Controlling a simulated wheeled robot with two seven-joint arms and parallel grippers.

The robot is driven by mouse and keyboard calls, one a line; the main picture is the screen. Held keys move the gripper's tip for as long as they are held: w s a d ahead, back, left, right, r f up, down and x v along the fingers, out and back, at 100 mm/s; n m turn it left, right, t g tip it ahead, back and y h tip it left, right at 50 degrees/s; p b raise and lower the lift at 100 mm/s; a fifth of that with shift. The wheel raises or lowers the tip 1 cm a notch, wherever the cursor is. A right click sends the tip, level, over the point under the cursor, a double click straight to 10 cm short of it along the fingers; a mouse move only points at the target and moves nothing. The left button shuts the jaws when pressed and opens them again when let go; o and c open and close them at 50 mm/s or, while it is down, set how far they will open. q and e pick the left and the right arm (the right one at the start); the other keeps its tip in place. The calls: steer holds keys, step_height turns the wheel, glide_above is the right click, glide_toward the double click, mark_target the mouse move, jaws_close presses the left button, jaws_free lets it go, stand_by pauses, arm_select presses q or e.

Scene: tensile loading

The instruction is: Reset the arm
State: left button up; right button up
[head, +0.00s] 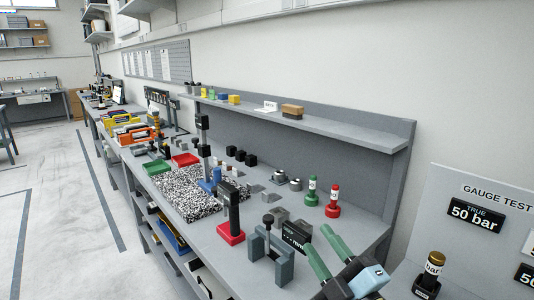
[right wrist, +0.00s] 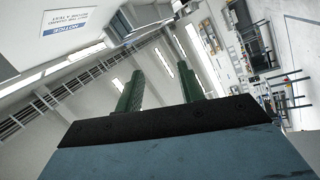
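My right gripper (head: 325,252) shows at the lower right of the head view, with two green fingers spread apart and nothing between them. It is held up over the front right end of the grey workbench (head: 300,289). In the right wrist view the same gripper (right wrist: 157,82) has its two green fingers apart, pointing up toward the wall and ceiling, with empty space between. My left gripper is in neither view.
A grey clamp frame (head: 270,258) and a red-based stand (head: 231,234) stand left of the gripper. Green (head: 311,192) and red (head: 333,203) bottle-shaped pieces stand behind. A gauge test panel (head: 480,215) and a gauge (head: 431,272) are at right. Open floor (head: 70,210) lies left.

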steer(key=s+d+f+m+g+h, duration=0.35)
steer(key=d+f+m+h, duration=0.2)
steer(key=f, duration=0.25)
steer(key=s+d+f+m+g+h, duration=0.3)
steer(key=s+d+f+m+h, duration=0.15)
steer(key=f+m, duration=0.35)
steer(key=s+d+f+m+g, duration=0.1)
steer(key=s+f+g, duration=0.45)
steer(key=s, duration=0.25)
steer(key=s+d+f+m+g, duration=0.1)
steer(key=s+f+m+g, duration=0.1)
steer(key=s+f+g, duration=0.5)
steer(key=s+f+t, duration=0.2)
steer(key=s+f, duration=0.1)
steer(key=f, duration=2)
steer(key=s+d+f+g+b, duration=0.1)
steer(key=s+d+f, duration=0.2)
steer(key=s+f, duration=1.3)
steer(key=shift+s+f+n+y+b, duration=0.15)
steer(key=shift+s+n+y+b, duration=0.2)
steer(key=shift+s, duration=0.1)
